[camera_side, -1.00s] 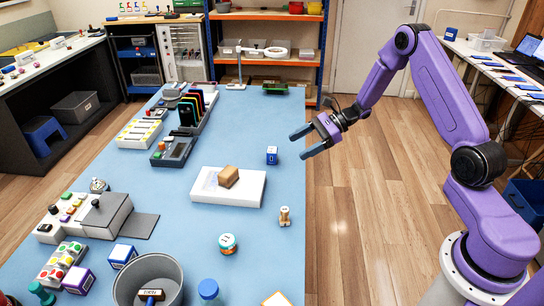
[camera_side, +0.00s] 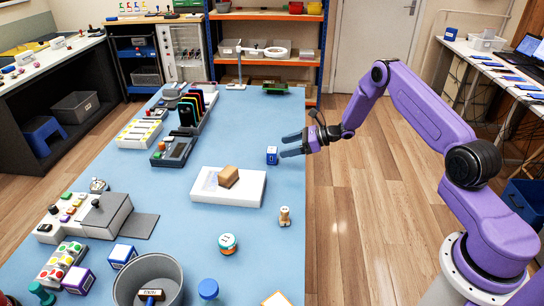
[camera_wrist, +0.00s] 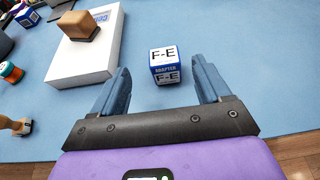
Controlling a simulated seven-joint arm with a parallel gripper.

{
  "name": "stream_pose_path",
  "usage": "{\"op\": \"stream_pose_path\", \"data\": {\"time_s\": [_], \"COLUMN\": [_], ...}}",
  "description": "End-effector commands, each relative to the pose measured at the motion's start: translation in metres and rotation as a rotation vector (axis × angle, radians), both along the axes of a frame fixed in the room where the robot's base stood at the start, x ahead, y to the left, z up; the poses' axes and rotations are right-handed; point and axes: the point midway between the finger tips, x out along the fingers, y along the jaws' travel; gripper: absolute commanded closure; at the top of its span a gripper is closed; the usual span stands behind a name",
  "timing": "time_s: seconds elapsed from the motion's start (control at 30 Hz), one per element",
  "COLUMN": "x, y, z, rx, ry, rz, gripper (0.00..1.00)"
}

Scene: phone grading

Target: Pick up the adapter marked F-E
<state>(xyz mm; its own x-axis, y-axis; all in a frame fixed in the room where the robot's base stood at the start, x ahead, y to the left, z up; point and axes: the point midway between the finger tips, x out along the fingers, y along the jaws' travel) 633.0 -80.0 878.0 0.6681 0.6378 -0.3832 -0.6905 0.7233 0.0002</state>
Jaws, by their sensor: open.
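The adapter marked F-E (camera_wrist: 165,66) is a small white and blue cube standing on the blue table. In the side view the adapter (camera_side: 272,155) sits near the table's right edge, behind the white box. My gripper (camera_side: 281,147) is open, with its fingers reaching in from the right beside the adapter. In the wrist view my gripper (camera_wrist: 160,72) has its fingers apart, with the adapter ahead and roughly midway between them. Nothing is held.
A white box (camera_side: 240,197) with a brown block (camera_side: 228,177) on it lies in front of the adapter. A small wooden stamp (camera_side: 285,216) and a teal-and-orange round container (camera_side: 228,243) stand nearer. The table around the adapter is clear.

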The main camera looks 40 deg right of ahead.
Motion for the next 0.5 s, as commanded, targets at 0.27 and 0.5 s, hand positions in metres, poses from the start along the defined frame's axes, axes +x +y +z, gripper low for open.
{"op": "stream_pose_path", "data": {"time_s": [0.27, 0.5], "x": [0.014, 0.03], "y": [0.013, 0.024], "z": [-0.008, -0.021], "rx": [0.0, 0.0], "ry": [-0.001, -0.001], "rz": [0.001, 0.003], "gripper": [0.23, 0.23]}}
